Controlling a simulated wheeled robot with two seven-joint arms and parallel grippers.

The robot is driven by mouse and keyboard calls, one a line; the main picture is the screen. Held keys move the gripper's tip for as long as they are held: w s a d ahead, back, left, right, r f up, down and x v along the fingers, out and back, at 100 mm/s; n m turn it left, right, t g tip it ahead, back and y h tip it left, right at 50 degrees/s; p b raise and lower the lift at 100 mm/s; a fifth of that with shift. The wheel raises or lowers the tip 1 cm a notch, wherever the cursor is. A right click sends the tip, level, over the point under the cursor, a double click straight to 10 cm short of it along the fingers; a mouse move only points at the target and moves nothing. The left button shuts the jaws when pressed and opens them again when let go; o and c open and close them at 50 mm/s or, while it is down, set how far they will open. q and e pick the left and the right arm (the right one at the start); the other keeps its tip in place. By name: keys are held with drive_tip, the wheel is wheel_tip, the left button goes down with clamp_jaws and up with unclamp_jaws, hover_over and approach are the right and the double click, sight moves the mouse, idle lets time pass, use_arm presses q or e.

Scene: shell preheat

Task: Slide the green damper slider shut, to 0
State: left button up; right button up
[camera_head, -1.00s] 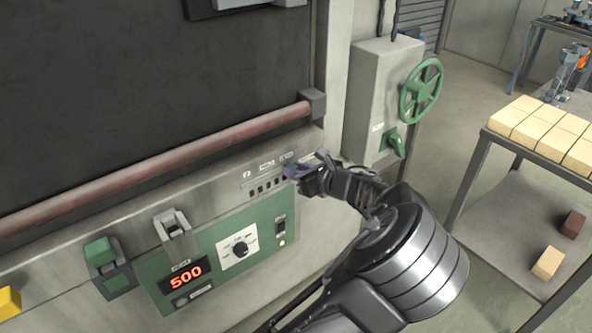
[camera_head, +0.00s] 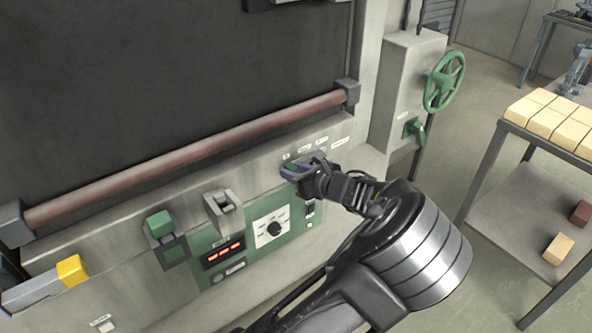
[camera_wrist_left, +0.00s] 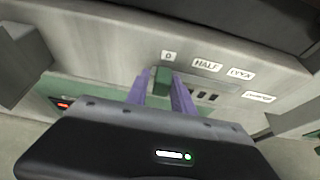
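The green damper slider (camera_wrist_left: 162,80) stands under the "0" label (camera_wrist_left: 168,56) in the left wrist view. My left gripper (camera_wrist_left: 161,88) has one purple finger on each side of the slider knob, closed in narrowly on it; any thin gap is hard to judge. In the head view the left gripper (camera_head: 295,170) is at the left end of the label row, and the knob is mostly hidden by the fingers. Dark slots (camera_wrist_left: 205,96) show right of the gripper, below the "HALF" label (camera_wrist_left: 207,65) and the further labels. My right gripper is not in view.
A pinkish handle bar (camera_head: 200,150) runs above the panel. A dial (camera_head: 273,229), a red display (camera_head: 223,251) and a green switch (camera_head: 160,225) sit lower left. A green handwheel (camera_head: 444,81) and a rack of pale bricks (camera_head: 545,115) stand right. Open floor lies between.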

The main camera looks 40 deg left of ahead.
use_arm(q)
drive_tip(key=o, duration=0.3)
drive_tip(key=shift+d+r, duration=0.1)
drive_tip(key=v, duration=0.7)
drive_tip(key=shift+s+d, duration=0.15)
drive_tip(key=shift+d, duration=0.1)
idle(0.3)
